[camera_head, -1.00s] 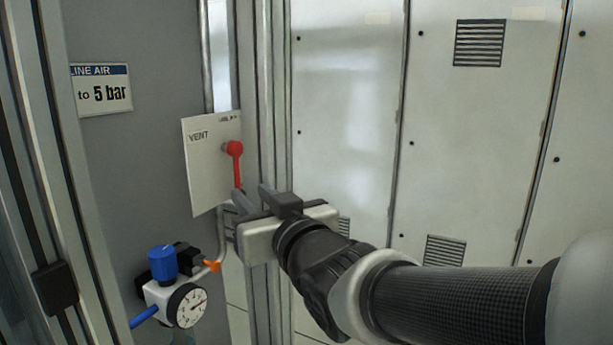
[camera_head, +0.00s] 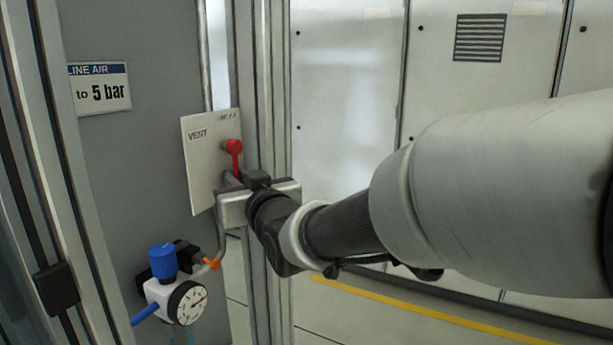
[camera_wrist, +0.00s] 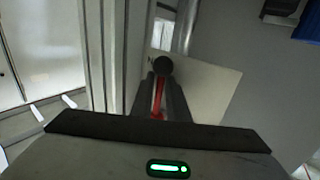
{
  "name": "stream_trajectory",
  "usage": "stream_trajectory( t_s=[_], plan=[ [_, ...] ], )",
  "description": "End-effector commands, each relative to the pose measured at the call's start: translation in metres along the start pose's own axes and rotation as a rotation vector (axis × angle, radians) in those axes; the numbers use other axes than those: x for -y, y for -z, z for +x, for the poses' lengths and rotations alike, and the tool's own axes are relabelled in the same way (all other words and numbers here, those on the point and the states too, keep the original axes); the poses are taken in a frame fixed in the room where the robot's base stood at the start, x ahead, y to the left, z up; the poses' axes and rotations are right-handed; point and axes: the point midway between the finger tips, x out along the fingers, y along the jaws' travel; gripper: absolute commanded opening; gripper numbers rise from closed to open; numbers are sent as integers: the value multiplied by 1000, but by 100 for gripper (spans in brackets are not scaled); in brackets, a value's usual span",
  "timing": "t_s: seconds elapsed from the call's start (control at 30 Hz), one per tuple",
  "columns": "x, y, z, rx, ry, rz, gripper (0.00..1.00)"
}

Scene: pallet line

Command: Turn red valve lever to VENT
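The red valve lever (camera_head: 234,158) hangs down from its pivot on a white plate (camera_head: 203,170) marked VENT at its upper left; the upper-right lettering is too small to read. My gripper (camera_head: 242,181) is at the lever's lower end, hiding it in the head view. In the wrist view, the red lever (camera_wrist: 158,96) lies lengthwise between the two dark fingers of my gripper (camera_wrist: 161,90), its round head beyond the tips. The fingers stand apart on either side of it. I cannot tell whether they touch it.
A regulator with a blue knob (camera_head: 163,261) and a pressure gauge (camera_head: 187,302) sits below left of the plate. A metal post (camera_head: 273,110) stands close to the right of the lever. Grey cabinets (camera_head: 345,110) stand behind, with a yellow floor line (camera_head: 420,314) in front.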

Motion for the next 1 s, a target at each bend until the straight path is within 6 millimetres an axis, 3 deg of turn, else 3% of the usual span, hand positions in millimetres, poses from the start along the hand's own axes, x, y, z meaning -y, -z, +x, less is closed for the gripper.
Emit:
stream_trajectory(
  t_s=[0.07, 1.0],
  plan=[
    [0, 0, 0, 0, 0, 0, 0],
    [0, 0, 0, 1, 0, 0, 0]
  ],
)
